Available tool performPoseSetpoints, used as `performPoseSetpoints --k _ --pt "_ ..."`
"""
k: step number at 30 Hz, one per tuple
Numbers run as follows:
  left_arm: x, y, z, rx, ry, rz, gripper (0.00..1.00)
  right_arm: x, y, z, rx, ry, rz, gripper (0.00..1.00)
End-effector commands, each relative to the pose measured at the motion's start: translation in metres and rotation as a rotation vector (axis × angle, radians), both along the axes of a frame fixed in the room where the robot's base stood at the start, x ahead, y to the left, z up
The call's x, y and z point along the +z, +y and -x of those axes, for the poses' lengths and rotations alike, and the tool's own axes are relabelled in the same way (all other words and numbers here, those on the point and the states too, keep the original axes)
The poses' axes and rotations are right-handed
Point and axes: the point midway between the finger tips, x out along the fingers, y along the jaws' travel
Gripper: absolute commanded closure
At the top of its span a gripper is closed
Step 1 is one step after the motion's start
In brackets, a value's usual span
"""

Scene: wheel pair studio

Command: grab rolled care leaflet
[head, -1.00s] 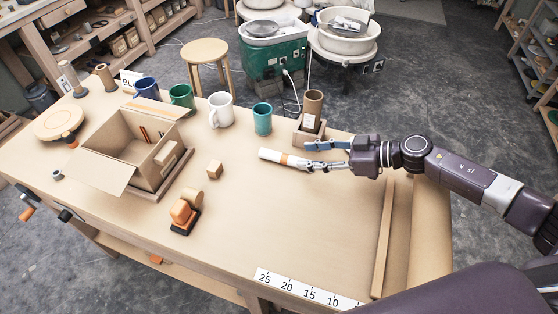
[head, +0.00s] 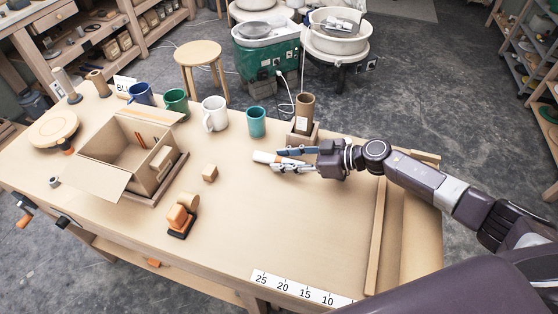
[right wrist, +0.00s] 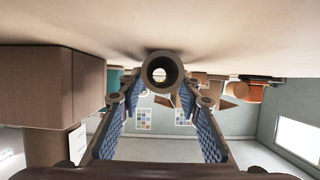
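The rolled care leaflet (head: 262,156) is a white roll lying on the table in front of the teal cup. Its near part is hidden behind my right gripper (head: 276,160) in the head view. In the right wrist view the roll shows end-on as a dark ring with a hollow middle (right wrist: 162,72). It lies between the tips of the two blue-padded fingers (right wrist: 160,100), which are spread apart with a gap on each side. My right gripper is open around the roll's near end. My left gripper is not in view.
A brown tube (head: 304,107) in a wooden stand is close behind the right gripper. The teal cup (head: 256,122) and white mug (head: 214,114) stand behind the roll. An open cardboard box (head: 102,179) is at left. A wooden strip (head: 375,235) lies at right. The table's middle front is clear.

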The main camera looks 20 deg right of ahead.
Motion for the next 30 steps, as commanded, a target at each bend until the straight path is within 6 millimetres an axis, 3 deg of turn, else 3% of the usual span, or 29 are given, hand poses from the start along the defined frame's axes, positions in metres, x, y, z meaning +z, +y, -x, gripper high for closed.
performPoseSetpoints --k 1,6,14,20,26,30 --pt "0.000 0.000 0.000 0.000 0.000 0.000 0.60 0.000 0.000 0.000 0.000 0.000 0.000 0.76" --pt "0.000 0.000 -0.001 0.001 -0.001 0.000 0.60 0.000 0.000 0.000 0.000 0.000 0.000 0.95" --pt "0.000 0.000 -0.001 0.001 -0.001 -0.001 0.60 0.001 0.000 0.000 0.000 0.000 0.000 0.95" --pt "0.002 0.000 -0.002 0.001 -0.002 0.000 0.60 0.015 -0.001 -0.001 0.002 -0.004 0.001 0.95" --pt "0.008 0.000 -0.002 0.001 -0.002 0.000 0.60 0.053 -0.001 -0.001 0.002 -0.007 0.004 0.95" --pt "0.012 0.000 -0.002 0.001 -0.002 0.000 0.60 0.094 -0.001 -0.001 0.002 -0.009 0.005 0.95"
